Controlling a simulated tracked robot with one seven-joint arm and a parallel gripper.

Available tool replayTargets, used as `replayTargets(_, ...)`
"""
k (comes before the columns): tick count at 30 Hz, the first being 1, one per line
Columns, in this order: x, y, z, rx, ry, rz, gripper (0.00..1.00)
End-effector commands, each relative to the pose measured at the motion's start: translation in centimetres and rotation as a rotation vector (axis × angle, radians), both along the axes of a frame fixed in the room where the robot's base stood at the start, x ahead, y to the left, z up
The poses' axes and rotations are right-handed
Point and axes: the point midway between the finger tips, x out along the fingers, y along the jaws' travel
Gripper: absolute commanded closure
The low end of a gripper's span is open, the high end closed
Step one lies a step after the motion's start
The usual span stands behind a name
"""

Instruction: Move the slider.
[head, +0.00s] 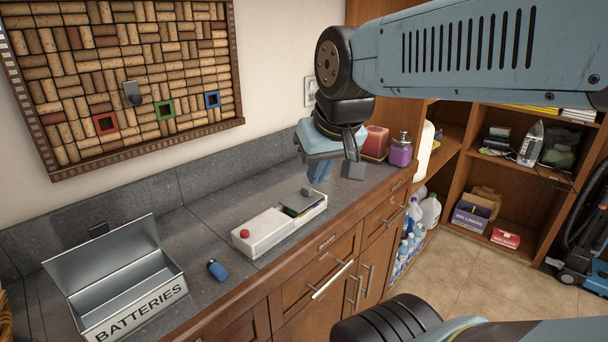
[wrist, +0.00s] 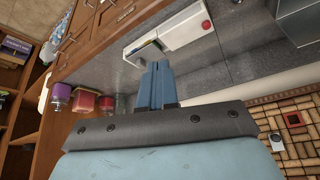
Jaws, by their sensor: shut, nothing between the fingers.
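A grey knob (head: 132,93), which looks like the slider, sticks out from a framed cork board (head: 190,55) on the wall. A white box (head: 265,232) with a red button (head: 244,233) and a grey lever-like part (head: 308,193) lies on the counter. My gripper (head: 318,172) is shut and empty above the counter, behind the white box and well right of the knob. In the wrist view, its blue fingers (wrist: 157,85) are together, touching nothing visible.
An open metal batteries box (head: 125,285) and a blue battery-like item (head: 217,270) are on the counter at left. A purple jar (head: 400,150) and a red container (head: 375,142) stand at the far right end. Shelves (head: 510,165) are beyond.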

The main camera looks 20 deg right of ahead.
Motion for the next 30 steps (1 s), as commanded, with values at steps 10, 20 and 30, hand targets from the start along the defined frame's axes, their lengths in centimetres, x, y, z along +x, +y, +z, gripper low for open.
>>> replayTargets(10,6.5,-2.1,1.5,0.125,0.180,-0.239,1.00)
replayTargets(20,13.7,-6.1,1.2,0.255,0.369,-0.502,1.00)
replayTargets(30,20.9,-11.8,-1.4,0.375,0.560,-0.775,1.00)
